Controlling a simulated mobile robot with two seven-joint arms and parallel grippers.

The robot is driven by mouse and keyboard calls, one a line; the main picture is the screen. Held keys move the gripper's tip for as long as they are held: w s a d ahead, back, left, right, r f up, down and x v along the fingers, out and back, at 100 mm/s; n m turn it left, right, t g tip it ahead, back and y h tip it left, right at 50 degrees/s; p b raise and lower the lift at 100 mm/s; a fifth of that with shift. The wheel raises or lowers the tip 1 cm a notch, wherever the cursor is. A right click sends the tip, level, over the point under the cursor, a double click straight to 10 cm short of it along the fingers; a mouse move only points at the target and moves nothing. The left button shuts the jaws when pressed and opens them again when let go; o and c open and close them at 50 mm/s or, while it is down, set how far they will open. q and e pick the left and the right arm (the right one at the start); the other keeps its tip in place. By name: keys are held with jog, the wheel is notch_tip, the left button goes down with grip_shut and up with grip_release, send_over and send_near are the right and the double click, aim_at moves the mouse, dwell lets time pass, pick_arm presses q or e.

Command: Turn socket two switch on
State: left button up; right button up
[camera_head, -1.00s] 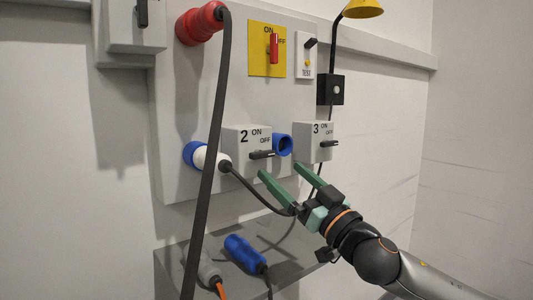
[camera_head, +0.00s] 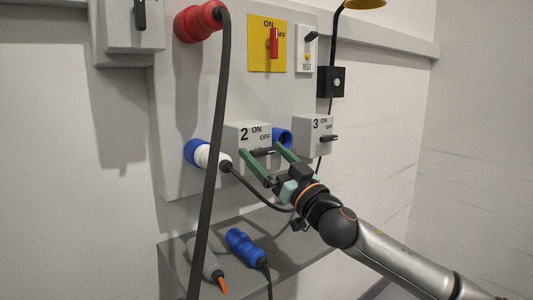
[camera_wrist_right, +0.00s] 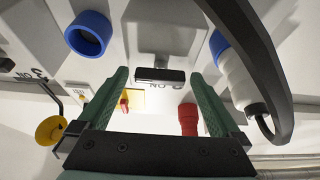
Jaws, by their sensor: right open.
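The socket two switch box (camera_head: 238,140) is a grey box marked 2, ON and OFF. Its black handle (camera_head: 263,151) lies roughly horizontal, pointing right below the OFF mark. My right gripper (camera_head: 260,150) has green fingers, open, one to each side of the handle. In the right wrist view the handle (camera_wrist_right: 159,76) shows as a dark bar between the open fingers (camera_wrist_right: 160,74), with gaps at both sides. The grey box (camera_wrist_right: 163,30) is just beyond. A white plug (camera_head: 210,157) sits in the blue socket left of the box. My left gripper is not in view.
A thick black cable (camera_head: 215,130) hangs in front of the panel on the left. Switch box 3 (camera_head: 312,130) and an open blue socket (camera_head: 284,137) are at the right. A blue connector (camera_head: 242,245) lies on the shelf below.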

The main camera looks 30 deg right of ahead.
jog(key=shift+c, duration=0.2)
jog(key=c, duration=1.3)
jog(key=shift+o, duration=0.2)
